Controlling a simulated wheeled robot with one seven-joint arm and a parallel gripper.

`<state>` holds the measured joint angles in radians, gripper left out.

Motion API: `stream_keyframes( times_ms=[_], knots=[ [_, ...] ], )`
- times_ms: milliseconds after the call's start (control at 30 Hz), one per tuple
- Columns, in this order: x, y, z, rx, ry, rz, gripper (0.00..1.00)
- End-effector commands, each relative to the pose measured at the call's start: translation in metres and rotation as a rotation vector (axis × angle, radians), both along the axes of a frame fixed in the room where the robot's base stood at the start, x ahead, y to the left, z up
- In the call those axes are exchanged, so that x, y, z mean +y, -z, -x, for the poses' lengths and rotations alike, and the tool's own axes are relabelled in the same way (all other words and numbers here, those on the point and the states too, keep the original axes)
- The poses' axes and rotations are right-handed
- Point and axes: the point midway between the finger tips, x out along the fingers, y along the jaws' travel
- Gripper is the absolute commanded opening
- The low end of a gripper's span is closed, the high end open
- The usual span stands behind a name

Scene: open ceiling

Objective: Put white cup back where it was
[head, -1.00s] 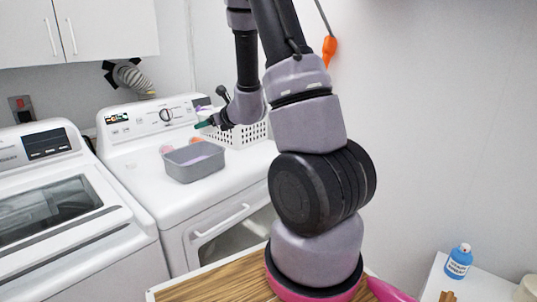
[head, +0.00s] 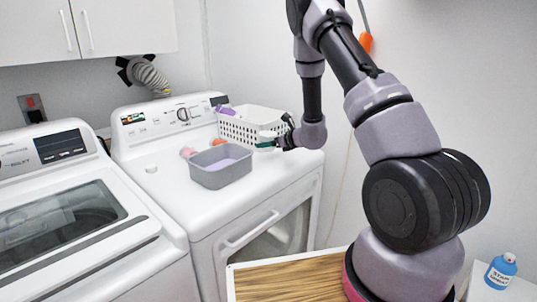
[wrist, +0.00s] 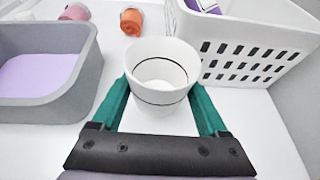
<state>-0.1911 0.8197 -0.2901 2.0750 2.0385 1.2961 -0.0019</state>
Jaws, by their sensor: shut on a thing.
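The white cup (wrist: 160,100) stands upright between the green fingers of my gripper (wrist: 160,105) in the wrist view. It has a thin dark line around it and looks empty inside. My gripper is shut on the cup. In the head view my gripper (head: 267,142) is over the right part of the dryer top, in front of the white basket, and the cup (head: 266,135) shows only as a small white patch. I cannot tell whether the cup's base touches the dryer top.
A grey bin (head: 220,177) with purple contents is left of the cup. A white slotted basket (wrist: 255,55) is close on the right. Orange (wrist: 131,22) and pink (wrist: 75,12) items lie behind. The white dryer top (head: 150,182) is bare at front left.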

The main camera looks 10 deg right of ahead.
Motion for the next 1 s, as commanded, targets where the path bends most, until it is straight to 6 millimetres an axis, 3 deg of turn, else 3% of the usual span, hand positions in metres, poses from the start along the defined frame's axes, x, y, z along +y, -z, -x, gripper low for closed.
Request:
stream_keyframes(
  times_ms=[300, 700, 733, 767, 1000],
  knots=[
    [0.0, 0.04, 0.0, 0.002, 0.002, -0.001, 0.17],
    [-0.001, 0.045, 0.0, 0.0, 0.002, 0.001, 0.17],
    [-0.001, 0.044, 0.0, -0.002, 0.001, 0.001, 0.88],
    [-0.001, 0.044, 0.0, -0.002, 0.001, 0.001, 1.0],
    [0.0, 0.043, 0.0, 0.0, 0.002, 0.001, 1.0]
  ],
)
